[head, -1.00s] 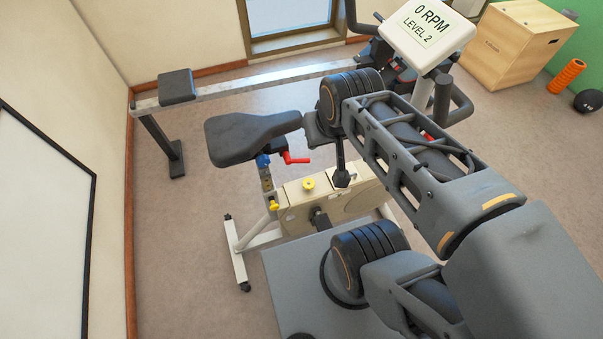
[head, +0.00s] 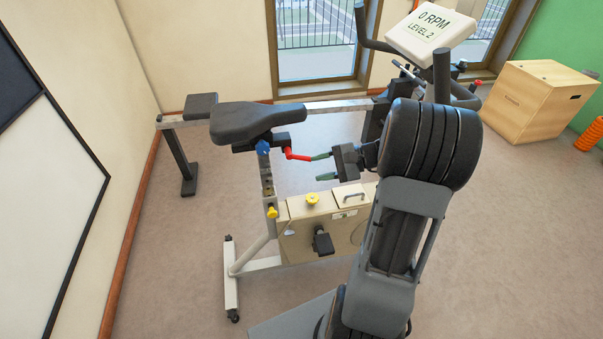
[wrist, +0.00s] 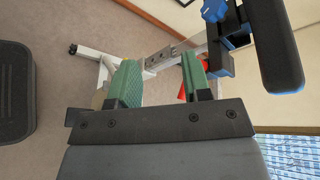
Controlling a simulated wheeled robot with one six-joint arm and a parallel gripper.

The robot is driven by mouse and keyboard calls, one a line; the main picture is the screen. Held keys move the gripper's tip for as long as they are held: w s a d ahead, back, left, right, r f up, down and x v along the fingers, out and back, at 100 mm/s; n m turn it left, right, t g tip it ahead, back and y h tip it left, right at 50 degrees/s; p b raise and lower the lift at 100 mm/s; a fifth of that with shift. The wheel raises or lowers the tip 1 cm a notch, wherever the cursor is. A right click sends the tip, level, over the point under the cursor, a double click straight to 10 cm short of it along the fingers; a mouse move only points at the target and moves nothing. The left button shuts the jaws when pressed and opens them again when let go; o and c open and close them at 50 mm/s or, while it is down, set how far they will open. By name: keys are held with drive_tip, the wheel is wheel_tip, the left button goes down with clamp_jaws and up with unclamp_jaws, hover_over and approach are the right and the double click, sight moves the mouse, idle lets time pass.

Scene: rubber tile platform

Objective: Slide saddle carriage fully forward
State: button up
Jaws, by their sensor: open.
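The black saddle (head: 258,121) sits on its dark carriage (head: 262,143) atop the post of an exercise bike. A red lever (head: 297,155) sticks out to the right from under the saddle, and a blue knob (head: 263,148) is at the post top. My gripper (head: 322,167) is open, with green-padded fingers pointing left. Its upper finger appears close to the lever's tip; contact cannot be told. In the wrist view my gripper (wrist: 160,78) has empty space between its fingers. The right finger partly hides the red lever (wrist: 208,72); the saddle (wrist: 276,45) is at upper right.
The beige bike housing (head: 325,225) with a yellow knob (head: 312,199) lies below my gripper. The console (head: 430,33) and handlebars (head: 465,98) stand at upper right. A black seat on a long rail (head: 330,106) is behind. Floor at left is clear.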

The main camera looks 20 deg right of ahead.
sight(306, 159)
drive_tip(key=w+d+f+m+t+b, duration=0.2)
drive_tip(key=d+f+m+t, duration=0.3)
drive_tip(key=d, duration=0.3)
drive_tip(key=shift+n+t+y, duration=0.3)
drive_tip(key=shift+n+t, duration=0.1)
drive_tip(key=shift+n, duration=0.2)
drive_tip(key=x, duration=1.2)
drive_tip(key=shift+w+a+p, duration=0.1)
drive_tip(key=shift+w+p, duration=0.25)
drive_tip(key=shift+c, duration=0.2)
clamp_jaws()
